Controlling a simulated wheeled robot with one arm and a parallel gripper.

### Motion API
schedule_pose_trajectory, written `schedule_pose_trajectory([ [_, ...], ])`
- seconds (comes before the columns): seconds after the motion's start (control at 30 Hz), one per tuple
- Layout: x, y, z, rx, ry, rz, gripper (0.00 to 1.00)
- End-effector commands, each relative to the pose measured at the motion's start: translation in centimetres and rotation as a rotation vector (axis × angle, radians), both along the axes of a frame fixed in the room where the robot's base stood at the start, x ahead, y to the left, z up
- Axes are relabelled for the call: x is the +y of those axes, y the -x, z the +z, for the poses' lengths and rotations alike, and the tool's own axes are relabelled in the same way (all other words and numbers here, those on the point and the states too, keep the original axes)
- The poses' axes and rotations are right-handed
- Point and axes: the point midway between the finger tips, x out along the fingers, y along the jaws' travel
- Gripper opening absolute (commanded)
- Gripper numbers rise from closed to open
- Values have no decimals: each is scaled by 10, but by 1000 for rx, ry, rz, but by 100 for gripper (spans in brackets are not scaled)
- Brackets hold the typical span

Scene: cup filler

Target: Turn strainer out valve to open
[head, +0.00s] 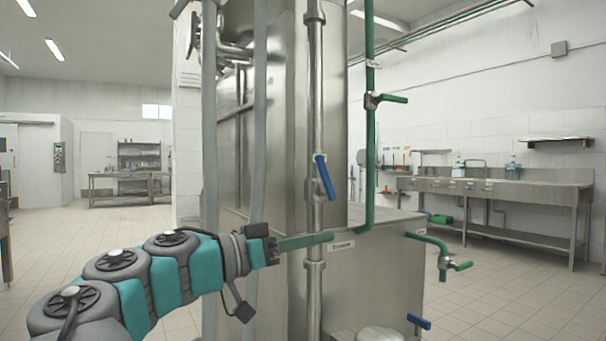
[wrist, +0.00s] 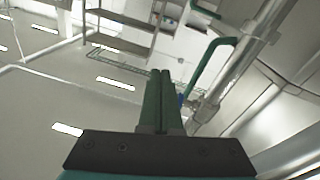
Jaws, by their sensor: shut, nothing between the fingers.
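My gripper (head: 330,237) is shut and empty, with long green fingers pointing right across the vertical steel pipe in the head view. In the wrist view its fingers (wrist: 160,75) lie together. A blue valve handle (head: 325,177) sits on the steel pipe (head: 315,110), above the fingers, tilted and apart from them. Other valve handles show: a green one (head: 393,99) on the upright green pipe (head: 370,150), another green one (head: 461,266) lower right, and a blue one (head: 419,321) at the bottom. The small tags are unreadable, so I cannot tell which is the strainer out valve.
A large steel tank (head: 280,120) and a lower steel box (head: 385,275) stand close around the gripper. A long sink counter (head: 490,188) lines the right wall. The tiled floor (head: 105,240) at left is open.

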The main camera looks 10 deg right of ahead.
Motion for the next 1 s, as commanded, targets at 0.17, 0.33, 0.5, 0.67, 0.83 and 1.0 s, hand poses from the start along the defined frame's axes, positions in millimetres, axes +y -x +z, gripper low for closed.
schedule_pose_trajectory([
  [0.17, 79, -12, 39, -190, 169, 66, 0],
  [0.33, 117, -15, 41, -271, 234, 112, 0],
  [0.5, 116, -17, 45, -287, 244, 118, 0],
  [0.67, 94, -22, 55, -285, 243, 113, 0],
  [0.83, 64, -32, 67, -283, 240, 114, 0],
  [1.0, 35, -42, 79, -281, 241, 114, 0],
])
